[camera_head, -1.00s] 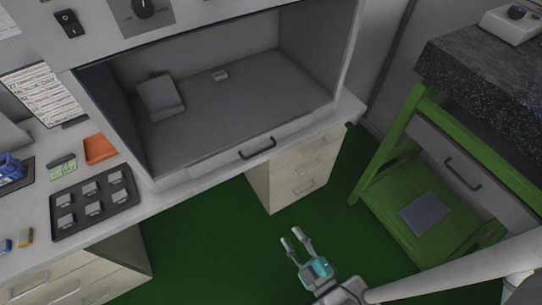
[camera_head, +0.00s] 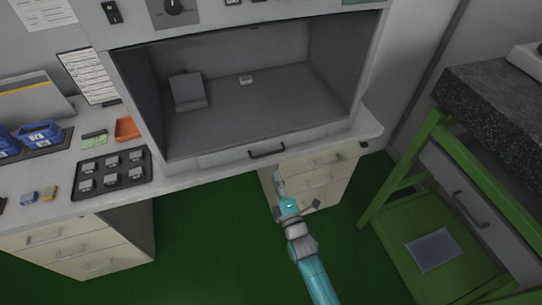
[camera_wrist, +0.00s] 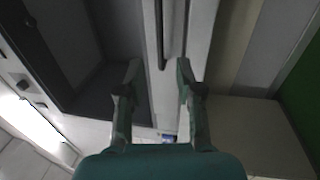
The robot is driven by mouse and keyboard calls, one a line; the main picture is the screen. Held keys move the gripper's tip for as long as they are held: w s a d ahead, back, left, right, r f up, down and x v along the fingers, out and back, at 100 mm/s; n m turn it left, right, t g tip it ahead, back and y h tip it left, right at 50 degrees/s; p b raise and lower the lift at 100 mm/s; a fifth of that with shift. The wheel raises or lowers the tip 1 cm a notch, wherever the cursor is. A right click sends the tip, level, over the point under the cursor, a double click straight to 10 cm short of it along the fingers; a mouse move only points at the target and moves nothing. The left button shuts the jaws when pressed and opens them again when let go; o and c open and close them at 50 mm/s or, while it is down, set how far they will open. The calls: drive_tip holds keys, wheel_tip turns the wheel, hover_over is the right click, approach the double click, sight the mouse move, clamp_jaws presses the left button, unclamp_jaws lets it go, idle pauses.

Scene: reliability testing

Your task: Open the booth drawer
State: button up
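The booth is a grey open-fronted box on the white bench. Its shallow booth drawer (camera_head: 276,153) lies along the bottom front, with a dark bar handle (camera_head: 267,150) near the middle, and looks shut. My gripper (camera_head: 279,180) is in front of and below that handle in the head view. In the wrist view my gripper (camera_wrist: 157,75) has its two fingers apart with nothing between them. The handle (camera_wrist: 172,35) runs lengthwise ahead of the fingertips there, and the pale drawer front (camera_wrist: 157,90) lies behind the gap. Contact with the handle is not visible.
A cream drawer cabinet (camera_head: 340,172) stands under the bench, close behind my gripper. A black tray (camera_head: 80,192) of small parts sits at left. The green floor (camera_head: 210,250) is clear.

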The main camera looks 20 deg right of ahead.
sight(268, 154)
drive_tip(key=w, duration=0.3)
drive_tip(key=w+r, duration=0.1)
drive_tip(key=w, duration=0.2)
drive_tip(key=w+r, duration=0.1)
drive_tip(key=w, duration=0.3)
clamp_jaws()
